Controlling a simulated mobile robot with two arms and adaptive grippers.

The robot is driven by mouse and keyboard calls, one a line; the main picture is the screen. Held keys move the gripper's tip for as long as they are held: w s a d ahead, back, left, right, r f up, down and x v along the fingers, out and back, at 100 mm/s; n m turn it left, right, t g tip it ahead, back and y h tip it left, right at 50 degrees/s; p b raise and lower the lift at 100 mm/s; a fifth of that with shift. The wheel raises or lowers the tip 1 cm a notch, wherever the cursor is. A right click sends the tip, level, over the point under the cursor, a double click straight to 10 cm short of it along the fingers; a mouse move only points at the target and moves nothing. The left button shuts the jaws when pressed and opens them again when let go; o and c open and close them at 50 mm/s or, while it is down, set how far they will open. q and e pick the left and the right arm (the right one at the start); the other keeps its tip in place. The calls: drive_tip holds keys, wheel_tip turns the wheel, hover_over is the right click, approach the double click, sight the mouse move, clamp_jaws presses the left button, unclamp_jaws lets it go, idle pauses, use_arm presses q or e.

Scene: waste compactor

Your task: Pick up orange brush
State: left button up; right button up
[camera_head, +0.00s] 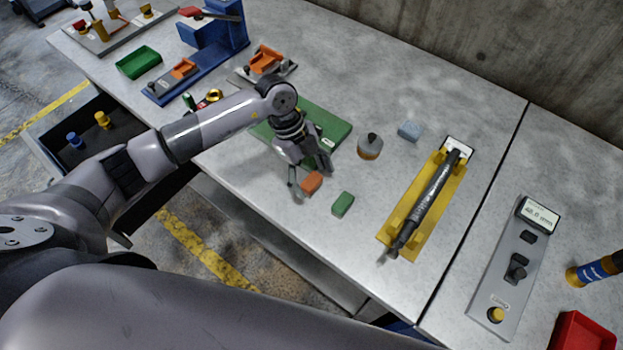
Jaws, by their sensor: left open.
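A small orange block (312,182), which fits the orange brush, lies on the grey workbench (262,212); no bristles can be made out. My left gripper (308,177) is just above and behind it, pointing down, with its fingers apart. One finger shows to the left of the block and the other behind it to the right. I cannot tell whether either finger touches the block. My right gripper is not in view.
A green block (343,204) lies close to the right of the orange one. A green board (335,128) lies behind the gripper.

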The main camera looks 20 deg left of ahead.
sight(315, 182)
use_arm(q)
drive_tip(key=shift+x, duration=1.1)
drive_tip(key=c, duration=1.3)
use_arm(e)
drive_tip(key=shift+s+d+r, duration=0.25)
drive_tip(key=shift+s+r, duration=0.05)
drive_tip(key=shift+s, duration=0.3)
use_arm(q)
drive_tip(key=shift+r, duration=0.1)
wheel_tip(315, 182, up, 20)
drive_tip(key=b, duration=0.3)
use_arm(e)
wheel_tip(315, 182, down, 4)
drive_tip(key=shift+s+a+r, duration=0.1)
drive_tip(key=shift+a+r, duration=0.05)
